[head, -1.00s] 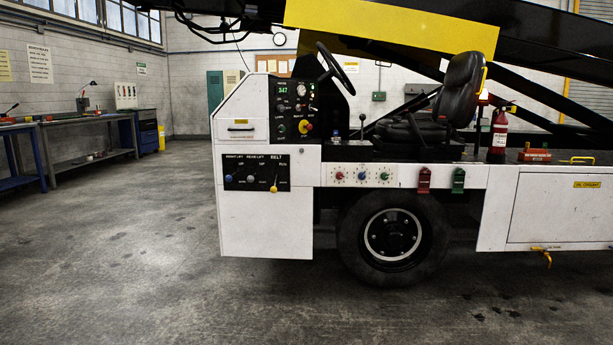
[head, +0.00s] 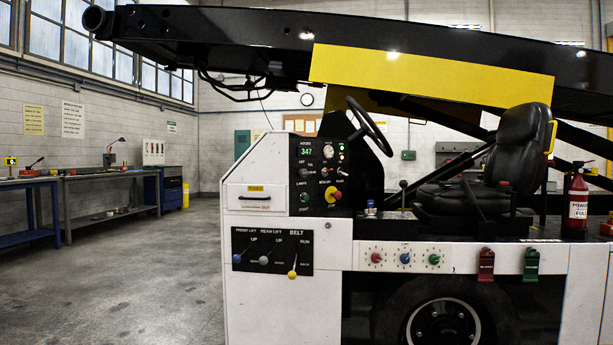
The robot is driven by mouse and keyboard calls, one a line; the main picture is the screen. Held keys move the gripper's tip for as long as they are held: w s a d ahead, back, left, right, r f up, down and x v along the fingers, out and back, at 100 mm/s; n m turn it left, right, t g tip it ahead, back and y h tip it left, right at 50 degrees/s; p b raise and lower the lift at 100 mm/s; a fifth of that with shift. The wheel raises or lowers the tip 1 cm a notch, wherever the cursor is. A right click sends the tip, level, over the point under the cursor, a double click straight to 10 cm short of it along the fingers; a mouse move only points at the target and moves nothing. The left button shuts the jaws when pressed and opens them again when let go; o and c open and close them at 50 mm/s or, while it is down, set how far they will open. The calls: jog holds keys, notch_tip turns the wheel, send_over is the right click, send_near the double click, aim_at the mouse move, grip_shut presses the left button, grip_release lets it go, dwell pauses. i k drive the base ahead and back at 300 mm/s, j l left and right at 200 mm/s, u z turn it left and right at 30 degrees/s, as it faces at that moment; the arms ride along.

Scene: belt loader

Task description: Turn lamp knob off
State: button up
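The black dash panel (head: 320,225) of the belt loader stands near the middle of the head view, left of the steering wheel. It carries a display reading 347, a round gauge, several small knobs and a red-and-yellow button (head: 332,194). A small label that seems to read LAMPS sits at the panel's lower left, with a greenish round control (head: 305,198) below it. Whether that control is the lamp knob, and its setting, is too small to tell. My gripper is not in view.
Below is a lever panel (head: 272,251) with blue, grey and yellow knobs. A steering wheel (head: 369,127) and black seat (head: 515,165) are to the right. The black-and-yellow conveyor boom (head: 430,75) hangs overhead. Open floor (head: 150,290) lies left, before the workbenches (head: 110,188).

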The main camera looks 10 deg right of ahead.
aim_at(303, 172)
jog(key=i+l, duration=0.1)
jog(key=i, duration=1.35)
jog(key=l+u, duration=0.05)
